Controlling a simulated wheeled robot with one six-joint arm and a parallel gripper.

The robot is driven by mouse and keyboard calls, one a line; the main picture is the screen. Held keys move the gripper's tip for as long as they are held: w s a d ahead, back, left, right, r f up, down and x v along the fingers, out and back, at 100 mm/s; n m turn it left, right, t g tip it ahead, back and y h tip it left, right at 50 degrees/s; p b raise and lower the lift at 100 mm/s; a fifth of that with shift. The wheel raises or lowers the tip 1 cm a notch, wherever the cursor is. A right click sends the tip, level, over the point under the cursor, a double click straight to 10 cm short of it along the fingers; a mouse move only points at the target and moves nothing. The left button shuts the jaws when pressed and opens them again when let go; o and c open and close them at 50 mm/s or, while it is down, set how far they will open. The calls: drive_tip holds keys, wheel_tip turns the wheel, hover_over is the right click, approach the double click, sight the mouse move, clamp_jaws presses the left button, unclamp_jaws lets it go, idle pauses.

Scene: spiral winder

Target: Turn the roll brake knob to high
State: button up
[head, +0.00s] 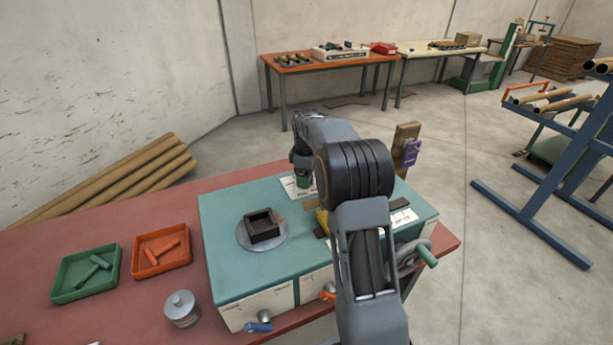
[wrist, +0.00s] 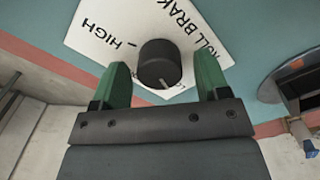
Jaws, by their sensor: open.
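The roll brake knob (wrist: 159,62) is a round black knob on a white label plate (wrist: 105,30), in the wrist view. The plate reads ROLL BRAKE, with HIGH at its left. A light mark on the knob's lower edge points down, near lettering that is mostly hidden. My gripper (wrist: 160,85) is open, with one green finger on each side of the knob and visible gaps between. In the head view my gripper (head: 303,181) points down over the white plate (head: 290,187) at the back of the teal machine top (head: 225,213); the knob is hidden there.
A dark square block (head: 263,226) on a round disc stands on the machine top. My arm hides part of the machine's right side, near a crank with a green handle (head: 427,256). Green (head: 85,273) and orange (head: 161,250) trays sit on the red bench at left.

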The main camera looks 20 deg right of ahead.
drive_tip(key=shift+f, duration=0.25)
drive_tip(key=shift+c, duration=0.3)
drive_tip(key=c, duration=0.9)
